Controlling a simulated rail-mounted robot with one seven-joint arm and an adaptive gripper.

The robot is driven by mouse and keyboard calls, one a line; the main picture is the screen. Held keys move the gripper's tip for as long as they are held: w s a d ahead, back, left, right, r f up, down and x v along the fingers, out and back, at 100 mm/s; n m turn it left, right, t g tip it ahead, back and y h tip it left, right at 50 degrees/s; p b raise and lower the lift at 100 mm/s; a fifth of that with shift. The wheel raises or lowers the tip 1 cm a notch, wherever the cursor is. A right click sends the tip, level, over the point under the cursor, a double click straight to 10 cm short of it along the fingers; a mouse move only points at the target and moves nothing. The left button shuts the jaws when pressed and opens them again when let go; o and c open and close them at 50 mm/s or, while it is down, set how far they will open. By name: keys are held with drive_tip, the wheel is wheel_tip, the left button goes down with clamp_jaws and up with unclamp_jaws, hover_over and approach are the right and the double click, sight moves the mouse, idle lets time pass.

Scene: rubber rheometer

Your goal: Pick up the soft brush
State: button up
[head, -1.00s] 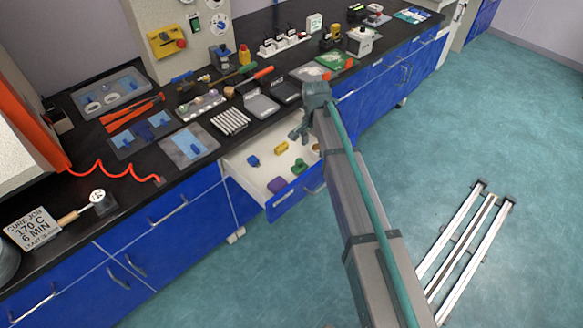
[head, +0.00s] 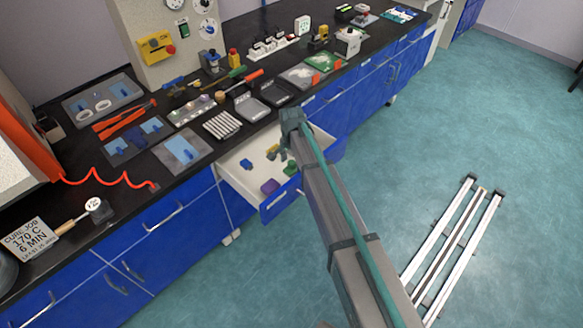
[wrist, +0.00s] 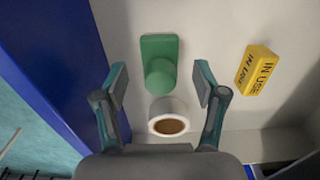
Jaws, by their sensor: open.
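No soft brush can be made out with certainty. In the wrist view my gripper (wrist: 161,84) is open and empty, pointing down into the open drawer. A green block with a rounded knob (wrist: 159,68) lies below, between the fingertips in the picture. A white ring-shaped piece with a brown centre (wrist: 168,118) lies just below it in the picture; I cannot tell if either is the brush. A yellow "IN USE" block (wrist: 257,70) lies to the right. In the head view my arm hides the gripper and part of the drawer (head: 228,178).
The drawer also holds a blue piece (head: 246,163) and a purple piece (head: 270,187). The drawer's blue front (wrist: 70,50) is close to the left finger. The black counter (head: 190,150) above is crowded with tools and trays. White rails (head: 450,240) lie on the open floor.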

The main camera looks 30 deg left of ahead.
sight(292, 162)
drive_tip(key=shift+f, duration=1.3)
drive_tip(key=c, duration=1.3)
drive_tip(key=shift+r, duration=0.1)
wheel_tip(292, 162, up, 10)
drive_tip(key=shift+f+b, duration=0.1)
drive_tip(key=shift+b, duration=0.85)
